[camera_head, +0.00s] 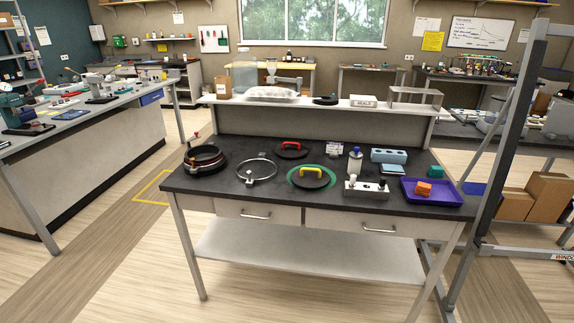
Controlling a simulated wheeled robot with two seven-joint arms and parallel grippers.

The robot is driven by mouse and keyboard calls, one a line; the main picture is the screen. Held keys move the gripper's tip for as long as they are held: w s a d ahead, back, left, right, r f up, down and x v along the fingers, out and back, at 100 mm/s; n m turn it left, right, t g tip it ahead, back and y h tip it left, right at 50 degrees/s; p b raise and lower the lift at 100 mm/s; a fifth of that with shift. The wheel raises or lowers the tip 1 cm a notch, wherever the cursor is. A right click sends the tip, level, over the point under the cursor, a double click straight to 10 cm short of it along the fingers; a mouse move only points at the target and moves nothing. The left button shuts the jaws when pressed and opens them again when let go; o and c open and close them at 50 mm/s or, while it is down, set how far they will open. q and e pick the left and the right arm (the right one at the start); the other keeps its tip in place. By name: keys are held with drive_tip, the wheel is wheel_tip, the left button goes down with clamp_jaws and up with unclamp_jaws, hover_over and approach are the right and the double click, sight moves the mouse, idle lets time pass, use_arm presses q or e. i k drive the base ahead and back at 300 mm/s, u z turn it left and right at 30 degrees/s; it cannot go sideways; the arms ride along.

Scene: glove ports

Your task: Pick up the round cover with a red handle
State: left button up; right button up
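A round black cover with a red handle (291,150) lies flat at the back of the dark workbench top, left of its middle. A second round black cover with a yellow handle (312,176) lies in front of it, on a green ring or mat. The two covers look apart. Neither of my grippers shows in the head camera view.
The workbench (225,198) also holds a stacked black ring port (204,160), a thin metal ring (257,170), a blue block with holes (388,156) and a purple tray (432,200) with an orange piece. A raised shelf (330,104) stands behind. A grey upright post (500,150) rises at the right.

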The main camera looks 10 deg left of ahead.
sight(288, 149)
drive_tip(key=u, duration=0.05)
drive_tip(key=k, duration=0.25)
drive_tip(key=z, duration=0.95)
drive_tip(key=i, duration=0.75)
drive_tip(key=z, duration=0.55)
drive_tip(key=i, duration=0.9)
drive_tip(key=u, duration=0.9)
drive_tip(key=i, duration=0.5)
drive_tip(key=u, duration=0.45)
